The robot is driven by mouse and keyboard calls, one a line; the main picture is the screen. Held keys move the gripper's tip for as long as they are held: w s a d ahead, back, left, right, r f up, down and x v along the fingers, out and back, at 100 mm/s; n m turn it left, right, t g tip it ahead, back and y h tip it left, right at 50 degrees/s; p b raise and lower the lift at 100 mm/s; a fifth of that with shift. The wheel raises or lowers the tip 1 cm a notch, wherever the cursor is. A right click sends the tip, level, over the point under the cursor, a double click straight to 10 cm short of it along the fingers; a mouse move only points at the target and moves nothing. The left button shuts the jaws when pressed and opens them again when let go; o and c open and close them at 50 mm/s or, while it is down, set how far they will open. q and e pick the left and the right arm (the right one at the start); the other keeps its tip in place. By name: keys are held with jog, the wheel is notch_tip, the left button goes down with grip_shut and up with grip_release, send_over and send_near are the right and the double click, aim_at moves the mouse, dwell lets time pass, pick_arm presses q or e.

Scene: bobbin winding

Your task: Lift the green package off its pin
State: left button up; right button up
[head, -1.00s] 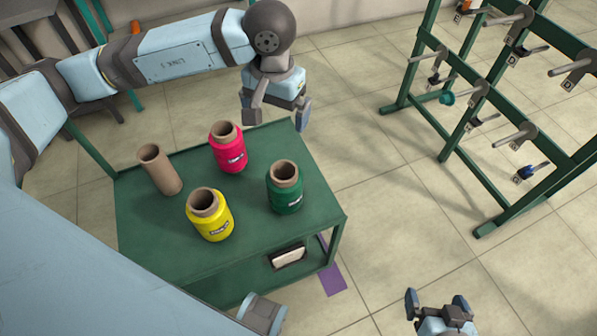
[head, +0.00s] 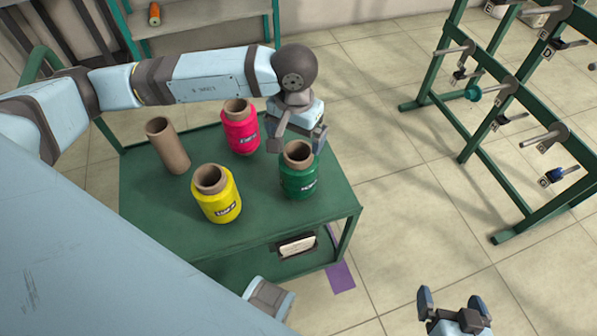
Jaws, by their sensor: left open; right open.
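The green package (head: 299,181) stands upright on the green cart top (head: 262,222), near its right edge. A brown tube core sticks out of its top. My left gripper (head: 297,145) is open, pointing down just above and behind the green package, with its fingers near the top of the core. I cannot tell whether it touches the core. The pin under the package is hidden. My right gripper (head: 452,297) is open and empty, low at the right of the view, over the floor and away from the cart.
A red package (head: 241,130), a yellow package (head: 217,197) and a bare brown tube (head: 168,146) stand on the same cart, left of the green package. A green rack (head: 490,150) with several spindles stands at the right. Open tiled floor lies between cart and rack.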

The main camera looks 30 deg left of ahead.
aim_at(299, 147)
pick_arm(q)
jog(key=f, duration=0.3)
jog(key=f+b, duration=0.1)
jog(key=f, duration=0.1)
jog(key=shift+w+d+f, duration=0.15)
jog(key=shift+w+d, duration=0.05)
jog(key=shift+w, duration=0.15)
jog(key=c, duration=1.5)
jog(key=shift+o, duration=0.2)
notch_tip(299, 147, up, 20)
jog(key=p, duration=0.2)
jog(key=shift+p, duration=0.4)
